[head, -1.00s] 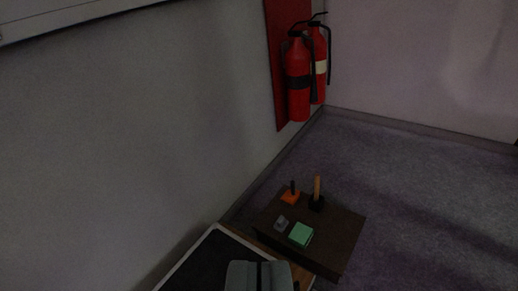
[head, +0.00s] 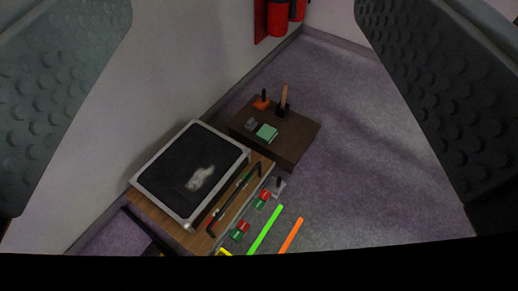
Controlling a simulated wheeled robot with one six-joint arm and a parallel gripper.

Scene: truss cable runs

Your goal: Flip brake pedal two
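My gripper (head: 245,80) is open, its two large grey textured fingers far apart at the left and right sides and nothing between them. Nothing in view is clearly marked as brake pedal two. Two small red-and-green blocks, an upper one (head: 263,198) and a lower one (head: 239,231), sit along the right side of a wooden-edged bench (head: 171,226). A small grey piece with a dark stub (head: 276,186) is just above the upper block. All are well beyond my fingers, and their flip state is too small to tell.
A pale-framed black panel (head: 145,182) lies on the bench beside a bent black bar (head: 235,199). A brown box (head: 300,141) behind carries an orange lever (head: 262,103), a wooden-handled lever (head: 283,98) and a green block (head: 266,132). Green (head: 265,230) and orange (head: 291,235) strips lie at front. Fire extinguishers (head: 278,17) hang behind.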

